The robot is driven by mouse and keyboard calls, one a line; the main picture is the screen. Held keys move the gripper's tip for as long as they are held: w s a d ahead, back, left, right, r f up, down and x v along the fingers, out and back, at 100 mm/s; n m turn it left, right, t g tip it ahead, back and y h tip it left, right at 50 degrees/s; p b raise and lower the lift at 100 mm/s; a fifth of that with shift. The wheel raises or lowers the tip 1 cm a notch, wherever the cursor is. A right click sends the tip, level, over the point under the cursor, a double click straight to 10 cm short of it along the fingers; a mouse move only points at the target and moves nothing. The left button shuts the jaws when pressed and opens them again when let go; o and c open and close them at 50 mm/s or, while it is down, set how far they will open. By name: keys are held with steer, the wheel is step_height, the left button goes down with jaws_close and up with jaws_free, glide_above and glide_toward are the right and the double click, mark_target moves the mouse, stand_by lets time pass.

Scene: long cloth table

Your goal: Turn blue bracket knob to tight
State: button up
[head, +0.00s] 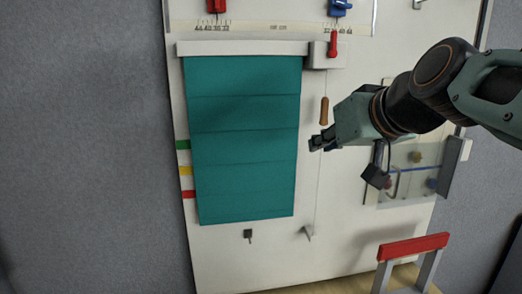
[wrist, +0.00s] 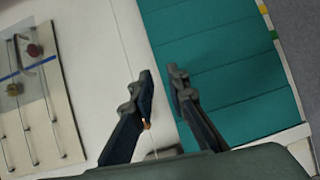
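A blue bracket (head: 340,8) sits on the marked scale at the top of the board in the head view, cut by the upper edge. Its knob is too small to read as tight or loose. My gripper (head: 318,143) is well below it, in front of the board, right of the green blind. In the wrist view my gripper (wrist: 162,84) has its two fingers apart with nothing visible between the tips. The blue bracket does not show in the wrist view.
A red bracket (head: 217,5) is at the scale's left end. The green blind (head: 245,140) hangs left of my gripper. A red lever (head: 333,44) and a wooden cord handle (head: 324,110) are above it. A clear panel with knobs (head: 408,160) is at right. A red-topped frame (head: 413,247) stands below.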

steer(key=shift+s+a+f+g, duration=0.15)
steer(key=shift+s+a+f, duration=0.25)
steer(key=shift+f, duration=0.2)
steer(key=shift+s+a+f+g, duration=0.15)
steer(key=shift+s+a+f, duration=0.2)
steer(key=shift+f, duration=0.2)
